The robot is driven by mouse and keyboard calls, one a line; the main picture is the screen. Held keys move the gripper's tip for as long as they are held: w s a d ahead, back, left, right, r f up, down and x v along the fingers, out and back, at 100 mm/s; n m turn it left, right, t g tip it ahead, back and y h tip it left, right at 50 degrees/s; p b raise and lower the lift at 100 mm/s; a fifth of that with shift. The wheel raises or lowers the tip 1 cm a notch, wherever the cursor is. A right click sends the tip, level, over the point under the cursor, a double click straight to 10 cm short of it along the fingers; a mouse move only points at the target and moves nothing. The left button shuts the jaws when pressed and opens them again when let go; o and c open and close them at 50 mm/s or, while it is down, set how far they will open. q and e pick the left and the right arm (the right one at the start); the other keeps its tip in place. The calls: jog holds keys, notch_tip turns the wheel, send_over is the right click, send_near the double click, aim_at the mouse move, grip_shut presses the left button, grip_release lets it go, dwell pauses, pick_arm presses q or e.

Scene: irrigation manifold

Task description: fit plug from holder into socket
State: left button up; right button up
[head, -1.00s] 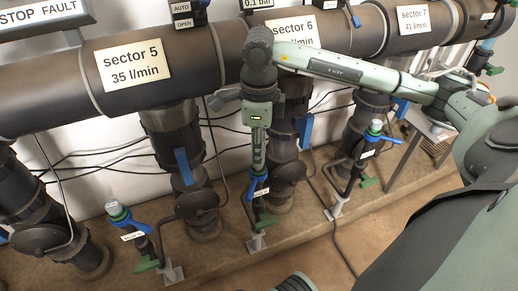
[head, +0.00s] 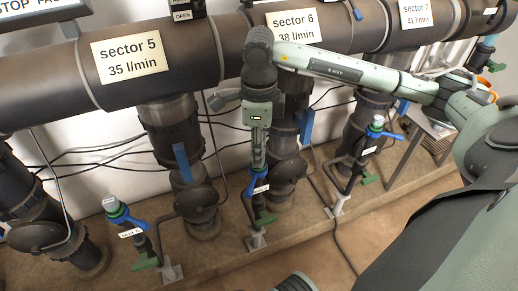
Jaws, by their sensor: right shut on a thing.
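My right gripper (head: 258,164) points down over the middle riser by the sector 6 pipe. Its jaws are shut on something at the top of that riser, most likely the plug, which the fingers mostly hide. Just below the fingertips are the riser's blue lever (head: 252,184) and a white tag. Whether the plug is seated in a socket there or only above it, I cannot tell. My left gripper is not in view.
A similar riser with a grey-topped cap (head: 111,204) stands at left, another (head: 377,123) at right. The large manifold pipe (head: 200,58) runs behind. Thin black cables cross the wall. Bare floor (head: 385,215) lies at right.

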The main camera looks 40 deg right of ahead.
jog(key=o, duration=0.9)
jog(key=o, duration=0.3)
jog(key=shift+r+p, duration=2.2)
jog(key=shift+r, duration=1.3)
